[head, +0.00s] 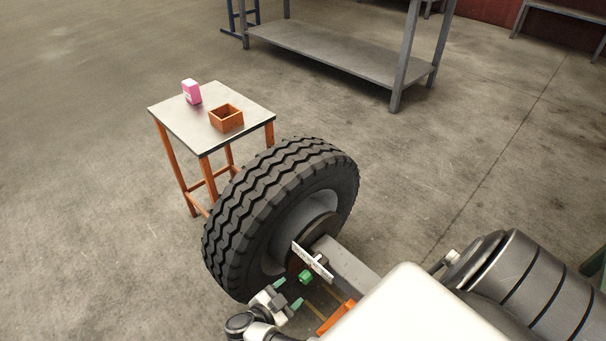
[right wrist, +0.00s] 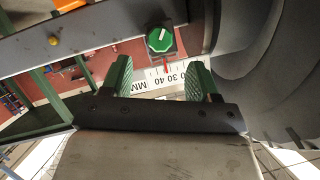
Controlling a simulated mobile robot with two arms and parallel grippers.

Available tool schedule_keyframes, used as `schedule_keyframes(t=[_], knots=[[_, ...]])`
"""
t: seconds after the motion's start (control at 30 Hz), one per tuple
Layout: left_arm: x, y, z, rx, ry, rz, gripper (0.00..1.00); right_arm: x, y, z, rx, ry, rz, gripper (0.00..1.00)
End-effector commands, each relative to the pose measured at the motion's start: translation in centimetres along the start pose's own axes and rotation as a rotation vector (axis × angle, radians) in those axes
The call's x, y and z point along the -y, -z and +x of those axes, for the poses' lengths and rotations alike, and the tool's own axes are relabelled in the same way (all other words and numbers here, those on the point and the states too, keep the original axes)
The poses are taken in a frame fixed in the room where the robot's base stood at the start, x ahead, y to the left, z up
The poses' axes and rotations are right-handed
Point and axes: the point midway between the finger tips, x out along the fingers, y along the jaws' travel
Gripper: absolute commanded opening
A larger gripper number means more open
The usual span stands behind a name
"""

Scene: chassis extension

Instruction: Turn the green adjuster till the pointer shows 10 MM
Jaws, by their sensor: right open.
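The green adjuster (head: 305,277) is a small knob beside the hub of the big tyre, below a white scale plate (head: 312,261). In the right wrist view the adjuster (right wrist: 160,40) is a round green knob with a white mark on its face. A thin red pointer (right wrist: 166,66) stands near the numbered part of the white scale (right wrist: 150,84), marked MM; its exact reading is hard to tell. My right gripper (head: 288,293) is open and empty, with green fingertips close to the adjuster but apart from it. My left gripper is out of view.
The black tyre (head: 235,225) stands close beside the gripper. A small table (head: 180,118) behind it carries a pink box (head: 191,92) and an orange bin (head: 226,119). A grey axle beam (head: 345,263) runs right from the hub. Open floor lies at the left.

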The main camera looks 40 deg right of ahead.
Motion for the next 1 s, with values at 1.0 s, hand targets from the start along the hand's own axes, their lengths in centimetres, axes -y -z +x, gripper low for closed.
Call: schedule_keyframes(t=[1.0], knots=[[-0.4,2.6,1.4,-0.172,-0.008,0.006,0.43,0.0,0.0,7.0,0.0,0.002,0.0,0.28]])
